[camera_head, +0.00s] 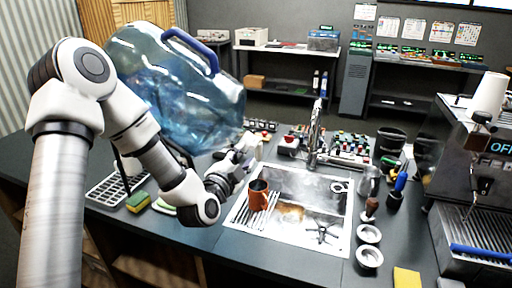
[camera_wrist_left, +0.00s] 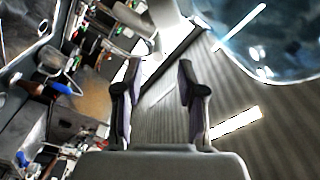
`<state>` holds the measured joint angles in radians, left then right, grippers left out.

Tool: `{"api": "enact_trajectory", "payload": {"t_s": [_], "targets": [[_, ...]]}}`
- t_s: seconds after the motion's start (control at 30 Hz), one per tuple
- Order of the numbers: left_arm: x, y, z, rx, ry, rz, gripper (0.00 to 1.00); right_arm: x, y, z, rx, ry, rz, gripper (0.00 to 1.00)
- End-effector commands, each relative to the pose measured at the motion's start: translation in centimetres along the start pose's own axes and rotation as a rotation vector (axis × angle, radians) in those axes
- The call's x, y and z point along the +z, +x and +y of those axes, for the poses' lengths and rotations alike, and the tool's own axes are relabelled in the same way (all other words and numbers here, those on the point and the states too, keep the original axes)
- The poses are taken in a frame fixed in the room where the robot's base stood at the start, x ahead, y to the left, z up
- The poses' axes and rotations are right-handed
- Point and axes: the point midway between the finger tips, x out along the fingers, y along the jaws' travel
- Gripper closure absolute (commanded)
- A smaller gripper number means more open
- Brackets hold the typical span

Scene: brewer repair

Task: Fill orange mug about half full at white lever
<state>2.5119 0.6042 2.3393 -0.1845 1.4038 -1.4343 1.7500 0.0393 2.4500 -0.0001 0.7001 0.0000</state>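The orange mug (camera_head: 258,196) stands upright on the ribbed left part of the metal sink (camera_head: 340,228). My left gripper (camera_head: 245,150) is above and slightly left of the mug, in front of the large blue water bottle (camera_head: 180,95). In the left wrist view its two dark fingers (camera_wrist_left: 160,85) are spread apart with nothing between them. The bottle (camera_wrist_left: 275,40) fills the upper right of that view. I cannot make out a white lever clearly; pale parts near the gripper blend together. The inside of the mug looks dark. My right gripper is not in view.
A tall metal faucet (camera_head: 316,135) stands behind the sink. Small metal cups (camera_head: 369,256) and an espresso machine (camera_head: 475,190) are at the right. The dark counter's front left is clear.

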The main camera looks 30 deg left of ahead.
Motion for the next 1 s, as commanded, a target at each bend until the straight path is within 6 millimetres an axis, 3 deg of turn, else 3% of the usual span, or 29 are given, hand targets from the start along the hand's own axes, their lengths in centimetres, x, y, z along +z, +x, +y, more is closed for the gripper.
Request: {"api": "enact_trajectory", "payload": {"t_s": [0.1, 0.27, 0.57, 0.67, 0.7, 1.0], "targets": [[-0.2, 2.5, -0.2, 0.001, 0.006, 0.0, 0.61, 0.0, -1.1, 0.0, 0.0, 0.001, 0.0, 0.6], [-0.1, 4.9, -0.1, 0.001, 0.004, -0.001, 0.61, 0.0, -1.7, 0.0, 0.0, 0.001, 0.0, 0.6], [0.0, 5.5, 0.1, 0.002, 0.0, -0.001, 0.61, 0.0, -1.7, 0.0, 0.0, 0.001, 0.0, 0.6], [0.0, 5.5, 0.1, 0.002, 0.001, -0.001, 0.96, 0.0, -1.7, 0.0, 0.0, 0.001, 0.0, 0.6], [0.0, 5.5, 0.1, 0.002, 0.001, -0.001, 1.0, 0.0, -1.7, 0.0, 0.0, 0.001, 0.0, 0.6], [-0.1, 5.5, 0.2, -0.004, 0.003, -0.008, 1.0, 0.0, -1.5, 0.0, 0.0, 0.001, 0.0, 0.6]]}}
